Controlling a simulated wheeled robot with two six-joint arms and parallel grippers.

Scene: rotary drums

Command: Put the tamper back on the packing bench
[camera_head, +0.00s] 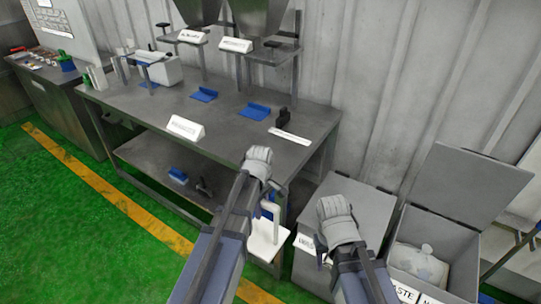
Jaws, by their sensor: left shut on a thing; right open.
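The packing bench (225,130) is a grey metal table against the corrugated wall. My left gripper (258,154) is at its front right edge in the picture, with the hand seen from behind. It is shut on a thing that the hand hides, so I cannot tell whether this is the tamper. A small black upright object (283,121) stands at the bench's right end, behind a white label strip (290,137); I cannot tell what it is. My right gripper (333,207) is open in front of a grey lidded bin (360,205), right of the bench.
A small white-topped stand (262,240) is below my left gripper. An open waste bin (450,230) holds a bag at right. Green floor is clear at left.

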